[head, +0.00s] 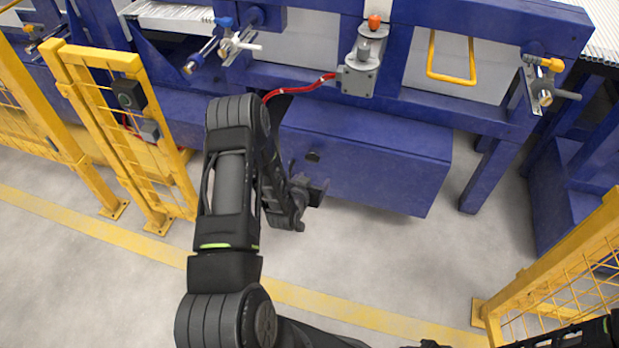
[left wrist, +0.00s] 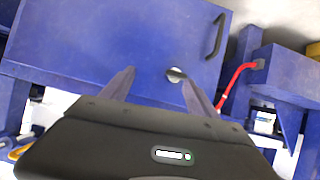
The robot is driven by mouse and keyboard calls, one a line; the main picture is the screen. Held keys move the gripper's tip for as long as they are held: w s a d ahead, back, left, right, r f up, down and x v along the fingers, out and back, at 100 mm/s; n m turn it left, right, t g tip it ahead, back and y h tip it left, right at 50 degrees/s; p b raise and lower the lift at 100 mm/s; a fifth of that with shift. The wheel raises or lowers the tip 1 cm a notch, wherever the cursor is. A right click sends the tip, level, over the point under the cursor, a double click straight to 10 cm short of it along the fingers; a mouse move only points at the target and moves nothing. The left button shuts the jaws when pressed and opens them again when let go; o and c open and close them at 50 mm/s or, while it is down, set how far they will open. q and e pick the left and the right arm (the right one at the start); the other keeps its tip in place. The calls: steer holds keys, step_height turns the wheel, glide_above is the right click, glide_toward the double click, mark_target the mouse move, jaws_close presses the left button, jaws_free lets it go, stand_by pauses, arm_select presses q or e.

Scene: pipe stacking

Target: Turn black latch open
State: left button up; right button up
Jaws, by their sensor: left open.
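The black latch (head: 313,157) is a small dark piece on the front of the blue box (head: 375,165). In the left wrist view the latch (left wrist: 175,74) looks round and dark with a bright glint, on the blue panel (left wrist: 115,40). My left gripper (head: 318,190) is beside the latch in the head view, partly hidden by its own arm. In the left wrist view its two fingers (left wrist: 157,88) are apart, with nothing held. The latch shows between them, close to the right finger. Contact cannot be told. My right gripper's jaws are not visible.
A black bar handle (left wrist: 218,35) is on the panel in the left wrist view. A red hose (head: 300,88) runs above the box. Yellow fencing stands left (head: 125,130) and right (head: 550,270). The floor (head: 400,255) before the box is clear.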

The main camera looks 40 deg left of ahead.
arm_select(q)
steer(key=y, duration=0.1)
glide_toward(311, 159)
steer(key=shift+s+f+t, duration=0.2)
steer(key=shift+f+t, duration=0.1)
steer(key=shift+t, duration=0.2)
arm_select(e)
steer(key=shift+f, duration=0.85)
arm_select(q)
steer(key=b+x, duration=0.2)
steer(key=x, duration=0.5)
steer(key=shift+w+f, duration=0.25)
steer(key=shift+w, duration=0.1)
steer(key=shift+a, duration=0.1)
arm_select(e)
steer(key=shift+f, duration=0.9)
arm_select(q)
steer(key=shift+c, duration=0.3)
steer(key=c, duration=1.3)
